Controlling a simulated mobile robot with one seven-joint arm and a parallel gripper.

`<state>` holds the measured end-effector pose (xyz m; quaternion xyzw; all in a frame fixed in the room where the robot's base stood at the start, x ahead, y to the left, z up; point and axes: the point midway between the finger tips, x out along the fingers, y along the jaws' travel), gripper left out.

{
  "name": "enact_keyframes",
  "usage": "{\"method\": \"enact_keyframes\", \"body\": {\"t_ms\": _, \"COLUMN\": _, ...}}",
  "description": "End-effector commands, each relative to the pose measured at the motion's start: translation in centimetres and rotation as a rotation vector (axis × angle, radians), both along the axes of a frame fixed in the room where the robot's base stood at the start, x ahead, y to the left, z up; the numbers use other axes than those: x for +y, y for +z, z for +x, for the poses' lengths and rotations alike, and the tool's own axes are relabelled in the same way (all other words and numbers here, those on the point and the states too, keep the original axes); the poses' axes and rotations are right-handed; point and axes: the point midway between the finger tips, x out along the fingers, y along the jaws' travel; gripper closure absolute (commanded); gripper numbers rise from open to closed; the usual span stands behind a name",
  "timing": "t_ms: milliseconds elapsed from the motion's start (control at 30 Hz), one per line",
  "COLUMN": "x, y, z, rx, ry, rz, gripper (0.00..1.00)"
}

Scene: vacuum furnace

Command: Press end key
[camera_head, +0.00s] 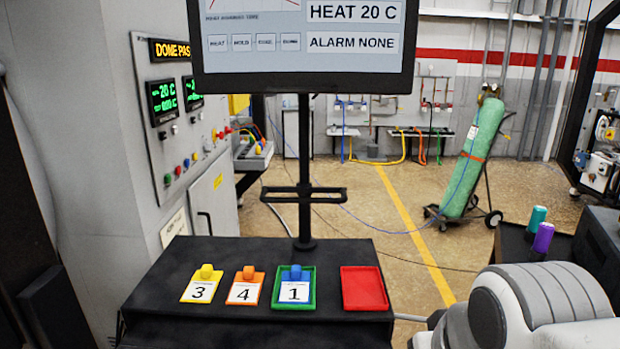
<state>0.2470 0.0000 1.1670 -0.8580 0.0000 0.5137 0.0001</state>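No key that I can read as "end" shows. The monitor (303,40) at the top reads "HEAT 20 C" and "ALARM NONE", with a row of small boxes (254,43) whose labels are hard to read. At left, the grey furnace control panel (176,120) carries a lit "DONE PAS" sign (169,50), cut short at its right, two green displays and several coloured buttons (187,163). Their markings are too small to read. My white and grey arm shows at the bottom right. My gripper is not in view.
A black table holds a yellow tag 3 (202,288), an orange tag 4 (246,289), a blue tag 1 (293,291) on a green tray (310,305), and an empty red tray (364,289). The monitor's post (304,165) rises behind. A green cylinder (473,160) stands on a cart.

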Motion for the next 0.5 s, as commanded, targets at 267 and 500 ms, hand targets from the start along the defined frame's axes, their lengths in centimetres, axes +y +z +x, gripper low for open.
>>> {"method": "enact_keyframes", "body": {"t_ms": 267, "x": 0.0, "y": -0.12, "z": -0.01, "rx": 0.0, "ry": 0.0, "rz": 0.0, "gripper": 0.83}}
{"method": "enact_keyframes", "body": {"t_ms": 500, "x": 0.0, "y": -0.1, "z": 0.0, "rx": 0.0, "ry": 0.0, "rz": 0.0, "gripper": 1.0}}
